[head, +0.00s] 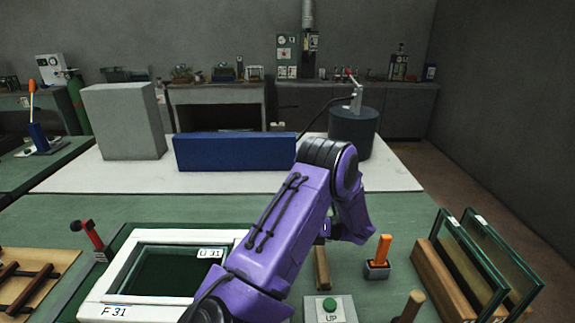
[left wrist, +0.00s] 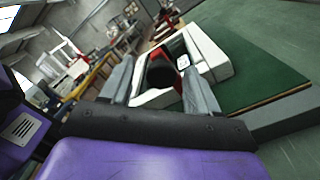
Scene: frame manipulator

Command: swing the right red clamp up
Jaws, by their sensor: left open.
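The left red clamp (head: 90,236) stands at the left side of the white frame (head: 108,283), tilted, with a black tip. The right red clamp is hidden behind my left arm in the head view. In the left wrist view, a dark round end (left wrist: 160,73) with a little red (left wrist: 176,52) behind it shows between my fingers; it looks like the right clamp's handle. My left gripper (left wrist: 158,85) is open around that end, and I cannot tell whether either finger touches it. The white frame (left wrist: 212,48) lies just beyond. My right gripper is not in view.
Glass panes (head: 480,262) stand in a wooden rack at the right. An orange-handled tool (head: 382,250) and a green UP button (head: 330,305) are near the front. A blue block (head: 235,152) and grey block (head: 122,122) stand behind. The green table between frame and blocks is clear.

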